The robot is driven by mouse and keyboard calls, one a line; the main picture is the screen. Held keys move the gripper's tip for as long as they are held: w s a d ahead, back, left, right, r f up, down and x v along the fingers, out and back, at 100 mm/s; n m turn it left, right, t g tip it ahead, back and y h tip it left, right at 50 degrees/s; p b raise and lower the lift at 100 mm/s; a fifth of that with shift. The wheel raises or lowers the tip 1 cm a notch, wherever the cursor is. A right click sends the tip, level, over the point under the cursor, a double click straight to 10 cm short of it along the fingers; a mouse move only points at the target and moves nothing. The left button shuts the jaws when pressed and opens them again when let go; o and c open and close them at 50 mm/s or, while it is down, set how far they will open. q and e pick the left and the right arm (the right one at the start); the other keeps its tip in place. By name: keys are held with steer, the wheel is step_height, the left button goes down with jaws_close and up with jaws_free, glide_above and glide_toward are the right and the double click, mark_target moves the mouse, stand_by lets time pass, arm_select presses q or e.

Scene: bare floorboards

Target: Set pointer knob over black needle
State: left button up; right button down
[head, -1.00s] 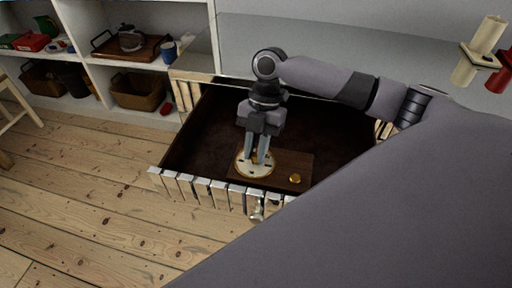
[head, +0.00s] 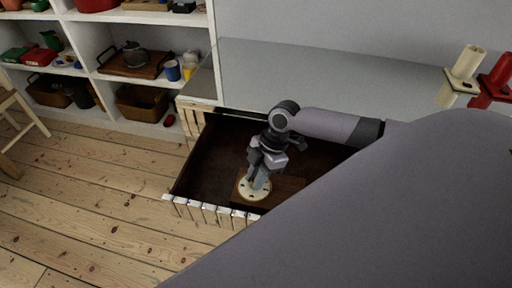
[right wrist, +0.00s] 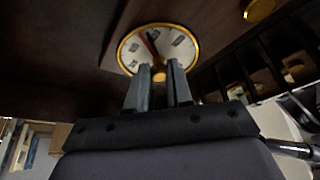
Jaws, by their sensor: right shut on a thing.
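A round white dial (head: 254,189) with a gold rim and dark marks sits on a brown wooden panel (head: 284,187) inside the open drawer. The dial also shows in the right wrist view (right wrist: 133,50), where a red hand and a dark needle point to the upper left of its face. My right gripper (head: 259,184) reaches down to the dial, tilted. In the right wrist view its fingers (right wrist: 160,70) are shut on the small gold pointer knob (right wrist: 159,74) at the dial's near side. The fingers partly hide the knob and the lower face. My left gripper is out of view.
The drawer has a dark floor and a pale slatted front (head: 202,211) close to the dial. A second gold knob (right wrist: 258,9) is on the panel. White shelves (head: 128,64) stand at the back left. Bare floorboards (head: 90,200) lie open at left.

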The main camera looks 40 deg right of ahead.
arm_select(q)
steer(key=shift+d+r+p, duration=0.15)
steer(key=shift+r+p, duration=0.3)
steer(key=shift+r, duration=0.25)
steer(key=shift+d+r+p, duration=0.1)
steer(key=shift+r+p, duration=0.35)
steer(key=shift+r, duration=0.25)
arm_select(e)
steer(key=shift+r+m+t, duration=0.1)
steer(key=shift+m+t, duration=0.3)
steer(key=shift+m, duration=0.6)
steer(key=c, duration=1)
jaws_free()
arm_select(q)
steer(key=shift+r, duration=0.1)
arm_select(e)
steer(key=v, duration=0.7)
steer(key=shift+r, duration=0.1)
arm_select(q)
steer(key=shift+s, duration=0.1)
arm_select(e)
steer(key=shift+s, duration=0.1)
